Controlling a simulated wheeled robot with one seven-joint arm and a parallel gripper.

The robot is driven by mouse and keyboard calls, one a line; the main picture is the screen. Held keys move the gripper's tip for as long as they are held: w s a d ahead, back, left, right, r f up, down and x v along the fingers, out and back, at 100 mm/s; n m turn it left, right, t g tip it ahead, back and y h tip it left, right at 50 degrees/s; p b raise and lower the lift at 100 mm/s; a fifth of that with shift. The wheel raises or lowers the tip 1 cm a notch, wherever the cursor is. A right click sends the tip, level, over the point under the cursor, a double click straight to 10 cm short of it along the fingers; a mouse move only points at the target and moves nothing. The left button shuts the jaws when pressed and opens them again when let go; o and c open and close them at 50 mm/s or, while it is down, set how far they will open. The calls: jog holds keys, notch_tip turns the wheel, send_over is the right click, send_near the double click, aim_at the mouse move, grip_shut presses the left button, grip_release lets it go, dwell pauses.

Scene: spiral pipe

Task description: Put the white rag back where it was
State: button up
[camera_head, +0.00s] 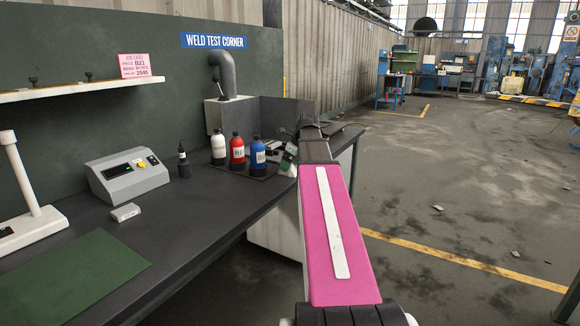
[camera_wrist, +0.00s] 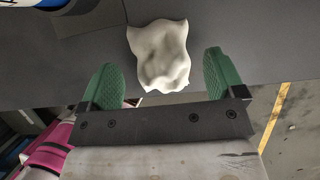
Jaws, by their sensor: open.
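The white rag (camera_wrist: 160,52) is a small crumpled cloth in the wrist view, on or just above the dark bench top (camera_wrist: 255,45) near its edge. My gripper (camera_wrist: 162,74) has two green fingers spread wide, one on each side of the rag, with a gap on both sides. The rag's near end lies between the fingers and its far end reaches past the tips. In the head view my arm hides most of the gripper (camera_head: 287,156), which is over the bench's far right end.
White, red (camera_head: 237,153) and blue (camera_head: 258,155) bottles stand on the bench left of my gripper. A grey meter box (camera_head: 128,174), a small dark bottle (camera_head: 183,160) and a green mat (camera_head: 75,280) lie further left. The floor to the right is open.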

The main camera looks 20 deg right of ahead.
jog(key=v, duration=1)
jog(key=shift+r, duration=0.4)
